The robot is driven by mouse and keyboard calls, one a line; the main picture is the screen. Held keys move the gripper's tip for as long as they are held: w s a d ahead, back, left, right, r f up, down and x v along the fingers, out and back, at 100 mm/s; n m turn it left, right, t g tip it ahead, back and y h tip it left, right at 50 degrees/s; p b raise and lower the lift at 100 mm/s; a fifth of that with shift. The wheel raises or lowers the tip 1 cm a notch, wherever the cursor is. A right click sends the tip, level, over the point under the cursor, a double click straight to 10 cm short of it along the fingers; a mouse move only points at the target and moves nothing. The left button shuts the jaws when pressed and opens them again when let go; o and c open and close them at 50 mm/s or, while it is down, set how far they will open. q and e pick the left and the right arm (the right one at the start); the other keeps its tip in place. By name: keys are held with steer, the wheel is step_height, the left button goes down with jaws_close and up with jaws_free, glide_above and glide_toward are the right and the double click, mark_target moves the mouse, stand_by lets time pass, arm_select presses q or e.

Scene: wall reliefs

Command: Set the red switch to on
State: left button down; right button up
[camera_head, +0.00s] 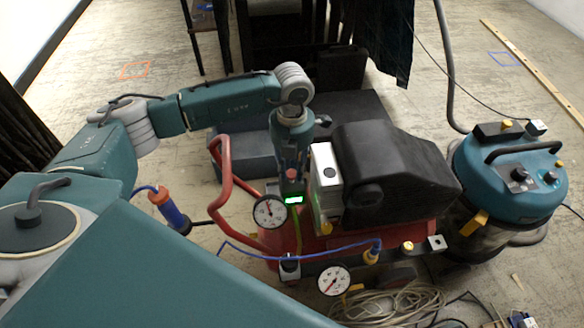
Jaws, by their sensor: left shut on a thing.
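My left gripper (292,190) points down over the front of a compressor, beside its grey box (326,172). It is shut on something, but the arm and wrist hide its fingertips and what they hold. I cannot make out a red switch for certain. The compressor has a black motor cover (395,165) and a red tank (405,236). My right gripper is not in view.
A red tubular handle (222,175) and a pressure gauge (270,211) stand close to the gripper. A second gauge (334,281) and a blue hose (320,251) are lower. A teal vacuum cleaner (510,175) stands right. Coiled cable (395,305) lies in front.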

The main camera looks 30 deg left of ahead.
mark_target(292, 173)
arm_select(q)
steer(key=shift+w+r, duration=0.1)
steer(key=shift+r, duration=0.1)
steer(key=c, duration=1.4)
jaws_free()
steer(key=shift+c, duration=0.2)
step_height(292, 173, up, 12)
